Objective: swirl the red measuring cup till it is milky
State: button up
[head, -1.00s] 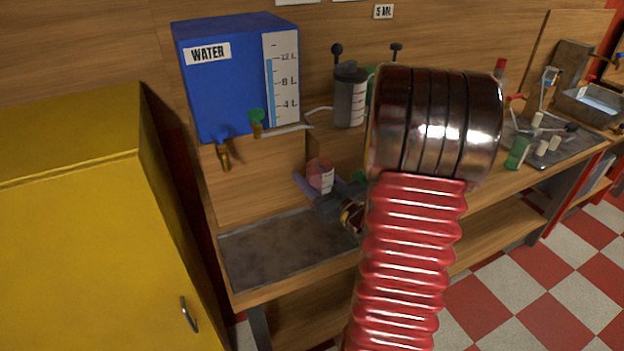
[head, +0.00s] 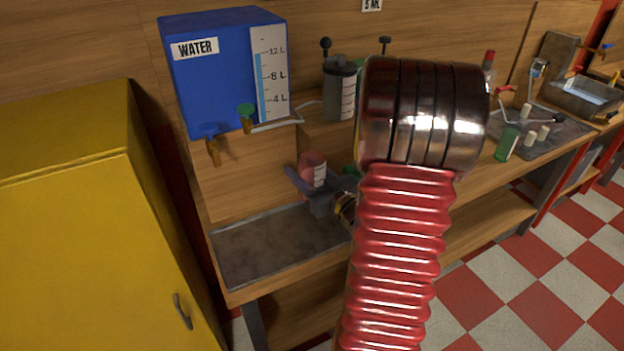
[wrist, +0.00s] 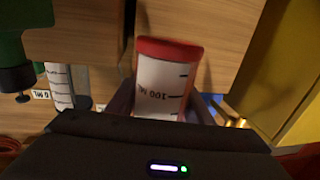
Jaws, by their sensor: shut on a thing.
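The red measuring cup (head: 312,168) is held in my gripper (head: 308,184) above the back edge of the grey mat. In the wrist view the cup (wrist: 166,85) shows a red rim and a pale scale panel with a 100 ML mark, and it sits between the two fingers of my gripper (wrist: 163,108). The cup looks slightly tilted in the wrist view. Its contents are hidden, so I cannot tell whether the liquid is milky.
The blue water tank (head: 218,75) with taps is on the wall above left. A grey cylinder (head: 339,88) with a scale stands behind. The grey mat (head: 270,250) is bare. The yellow cabinet (head: 70,220) bounds the left. A green bottle (head: 507,142) stands to the right.

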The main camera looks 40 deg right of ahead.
jog(key=shift+d, duration=3.05)
jog(key=a, duration=0.6)
jog(key=shift+a, duration=0.2)
